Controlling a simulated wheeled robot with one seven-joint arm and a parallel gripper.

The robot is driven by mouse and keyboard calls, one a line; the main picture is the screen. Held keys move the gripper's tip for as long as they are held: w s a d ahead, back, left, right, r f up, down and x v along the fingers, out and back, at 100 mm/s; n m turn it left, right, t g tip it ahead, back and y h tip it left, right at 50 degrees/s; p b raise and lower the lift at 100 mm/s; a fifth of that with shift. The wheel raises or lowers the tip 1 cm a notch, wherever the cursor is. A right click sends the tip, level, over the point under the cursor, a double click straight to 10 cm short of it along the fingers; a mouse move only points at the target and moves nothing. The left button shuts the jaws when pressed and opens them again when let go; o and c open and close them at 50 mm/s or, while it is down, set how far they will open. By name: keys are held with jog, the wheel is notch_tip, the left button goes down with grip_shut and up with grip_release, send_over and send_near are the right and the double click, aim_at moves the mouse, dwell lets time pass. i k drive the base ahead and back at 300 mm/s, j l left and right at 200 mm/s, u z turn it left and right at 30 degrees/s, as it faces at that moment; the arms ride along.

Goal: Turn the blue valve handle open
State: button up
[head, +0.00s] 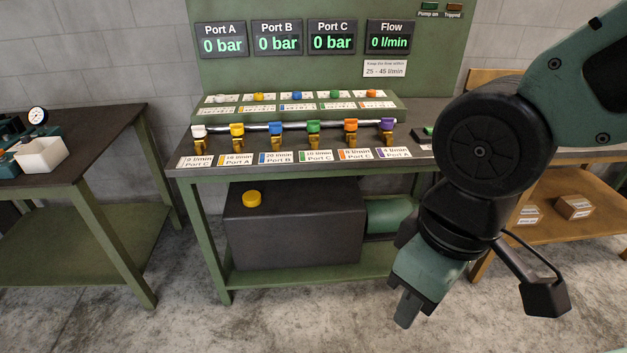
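The blue valve handle (276,128) is on a brass valve on the silver pipe, third from the left in a row of several coloured handles. A label below it (277,158) reads 20 l/min, Port B. My gripper (405,312) hangs low at the right, in front of the bench and well apart from the blue handle. Its fingers point down and are seen from the side, so I cannot tell whether it is open or shut.
White (199,131), yellow (237,130), green (313,128), orange (351,126) and purple (388,125) handles share the pipe (255,127). Coloured knobs line a panel behind. Displays for Port A (222,46), Port B, Port C and Flow read 0. A dark tank (295,225) stands below.

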aim_at(276, 127)
jog(key=i, duration=1.3)
jog(key=j+u, duration=0.05)
jog(key=j, duration=0.1)
